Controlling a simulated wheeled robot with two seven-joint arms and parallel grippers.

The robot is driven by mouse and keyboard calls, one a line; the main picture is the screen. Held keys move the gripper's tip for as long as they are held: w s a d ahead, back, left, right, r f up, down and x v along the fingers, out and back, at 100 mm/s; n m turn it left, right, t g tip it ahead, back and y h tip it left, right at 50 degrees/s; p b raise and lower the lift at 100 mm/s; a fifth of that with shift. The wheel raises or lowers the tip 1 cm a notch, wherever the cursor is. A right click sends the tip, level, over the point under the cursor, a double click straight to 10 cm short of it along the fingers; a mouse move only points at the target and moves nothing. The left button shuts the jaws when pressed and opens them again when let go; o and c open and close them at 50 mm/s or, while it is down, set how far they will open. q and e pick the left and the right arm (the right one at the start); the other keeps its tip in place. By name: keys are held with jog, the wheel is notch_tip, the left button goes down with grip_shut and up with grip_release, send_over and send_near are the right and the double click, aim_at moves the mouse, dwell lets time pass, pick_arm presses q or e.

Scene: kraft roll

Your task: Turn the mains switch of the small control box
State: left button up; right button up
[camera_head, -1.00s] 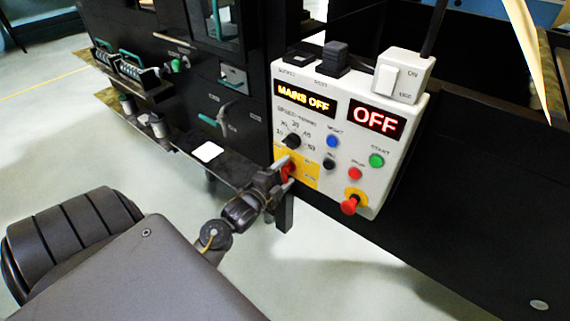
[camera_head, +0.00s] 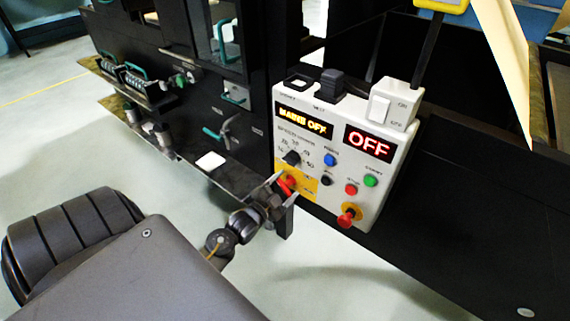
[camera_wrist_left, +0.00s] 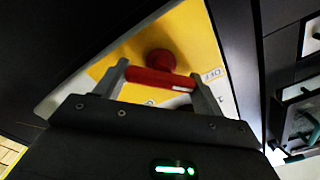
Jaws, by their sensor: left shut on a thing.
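The small control box (camera_head: 338,198) is white and hangs on the dark machine, right of centre in the head view. Its displays read MAINS OFF and OFF. The red mains switch (camera_wrist_left: 161,80) sits on a yellow plate (camera_wrist_left: 190,40) at the box's lower left. My left gripper (camera_head: 283,186) is at that switch and shut on its red handle, with one finger at each end in the left wrist view. The handle lies nearly across that view, and OFF is printed to its right. My right gripper is not in view.
A red stop button (camera_head: 348,216) sticks out at the box's lower right. Several small knobs and buttons sit between. A dark shelf with a white card (camera_head: 210,161) is left of the box. Open pale floor lies below.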

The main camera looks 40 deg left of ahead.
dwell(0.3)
pick_arm(q)
jog(key=o, duration=1)
jog(key=s, duration=1)
jog(key=shift+s+d, duration=0.1)
jog(key=shift+s, duration=0.3)
